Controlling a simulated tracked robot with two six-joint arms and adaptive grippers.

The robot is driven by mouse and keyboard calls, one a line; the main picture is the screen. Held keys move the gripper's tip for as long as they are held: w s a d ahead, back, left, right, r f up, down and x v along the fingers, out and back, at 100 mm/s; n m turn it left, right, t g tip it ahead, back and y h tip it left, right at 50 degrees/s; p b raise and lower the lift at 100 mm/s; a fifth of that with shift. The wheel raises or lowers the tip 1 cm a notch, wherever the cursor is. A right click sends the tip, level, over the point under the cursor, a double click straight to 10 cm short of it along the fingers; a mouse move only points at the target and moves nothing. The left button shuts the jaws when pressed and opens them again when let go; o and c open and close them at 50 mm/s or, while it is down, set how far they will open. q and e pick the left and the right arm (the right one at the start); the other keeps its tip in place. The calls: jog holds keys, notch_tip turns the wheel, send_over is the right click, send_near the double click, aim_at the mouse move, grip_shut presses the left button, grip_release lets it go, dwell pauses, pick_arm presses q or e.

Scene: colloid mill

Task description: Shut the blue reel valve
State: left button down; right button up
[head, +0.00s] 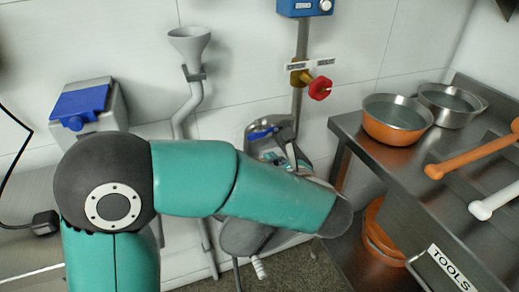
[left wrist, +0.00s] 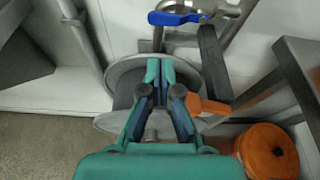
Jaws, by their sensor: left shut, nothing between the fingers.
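The blue reel valve (head: 262,133) is a small blue lever on the metal hose reel (head: 252,146), low on the wall behind my left arm. In the left wrist view the blue lever (left wrist: 182,17) lies roughly crosswise at the top, and the reel's round plates (left wrist: 125,75) are below it. My left gripper (left wrist: 160,70) is shut and empty, in front of the reel and below the lever in that picture, apart from the lever. In the head view the left gripper (head: 290,155) is partly hidden by my teal arm. My right gripper is not in view.
A red valve knob (head: 320,88) on a pipe is above the reel. A steel table (head: 375,150) with pans stands at right. An orange lidded pot (left wrist: 268,150) sits low at right in the left wrist view. A grey funnel (head: 189,42) is on the wall at left.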

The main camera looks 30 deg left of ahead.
aim_at(256, 136)
pick_arm(q)
jog(key=x, duration=1)
jog(key=shift+b, duration=0.35)
